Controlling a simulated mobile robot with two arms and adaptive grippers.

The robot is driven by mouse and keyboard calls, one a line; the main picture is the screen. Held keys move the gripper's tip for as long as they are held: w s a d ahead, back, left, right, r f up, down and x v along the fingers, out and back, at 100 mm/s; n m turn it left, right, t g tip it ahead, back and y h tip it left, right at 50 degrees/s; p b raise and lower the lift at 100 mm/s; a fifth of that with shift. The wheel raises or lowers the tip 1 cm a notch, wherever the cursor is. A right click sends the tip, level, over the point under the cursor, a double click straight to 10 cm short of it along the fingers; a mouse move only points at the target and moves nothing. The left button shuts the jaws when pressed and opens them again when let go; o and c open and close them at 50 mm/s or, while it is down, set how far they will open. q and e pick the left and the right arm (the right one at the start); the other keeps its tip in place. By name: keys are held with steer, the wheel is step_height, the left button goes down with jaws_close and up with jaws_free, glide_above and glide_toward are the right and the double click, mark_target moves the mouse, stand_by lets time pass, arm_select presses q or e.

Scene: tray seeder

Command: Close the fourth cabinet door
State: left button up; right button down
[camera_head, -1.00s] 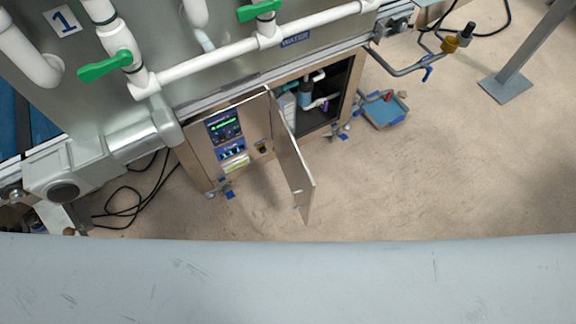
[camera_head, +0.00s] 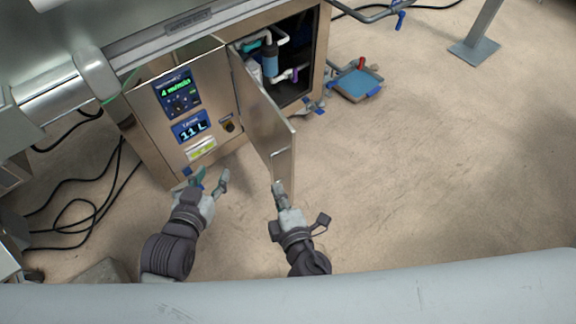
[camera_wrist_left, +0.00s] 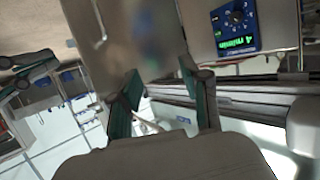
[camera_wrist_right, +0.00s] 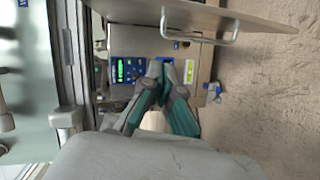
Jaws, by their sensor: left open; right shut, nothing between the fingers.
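The metal cabinet door (camera_head: 266,118) stands open, swung out toward me from the right part of the cabinet. Its flat panel and a bar handle (camera_wrist_right: 198,38) show in the right wrist view. My right gripper (camera_head: 278,186) is shut and empty, close to the door's lower outer end; I cannot tell whether it touches. It also shows in the right wrist view (camera_wrist_right: 164,90). My left gripper (camera_head: 208,178) is open and empty, left of the door and in front of the cabinet's lower edge. Its fingers show in the left wrist view (camera_wrist_left: 166,100).
The fixed control panel with displays (camera_head: 180,105) is left of the door. Pipes and a blue filter (camera_head: 270,65) show inside the open compartment. A blue tray (camera_head: 358,84) lies on the floor at right. Black cables (camera_head: 75,215) lie at left.

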arm_select(q)
step_height(320, 180, up, 7)
steer(key=s+t+b, duration=0.2)
arm_select(e)
step_height(320, 180, up, 7)
steer(key=n+t, duration=0.1)
steer(key=t, duration=0.2)
arm_select(q)
steer(key=s+a+f+g+y+p, duration=0.1)
steer(key=s+a+f+g+p, duration=0.1)
steer(key=s+f+g, duration=0.4)
steer(key=shift+a+f, duration=0.25)
steer(key=shift+f, duration=0.85)
arm_select(e)
glide_above(282, 138)
steer(key=a+v, duration=0.1)
steer(key=v, duration=0.3)
steer(key=shift+s+r, duration=0.15)
steer(key=shift+d, duration=0.1)
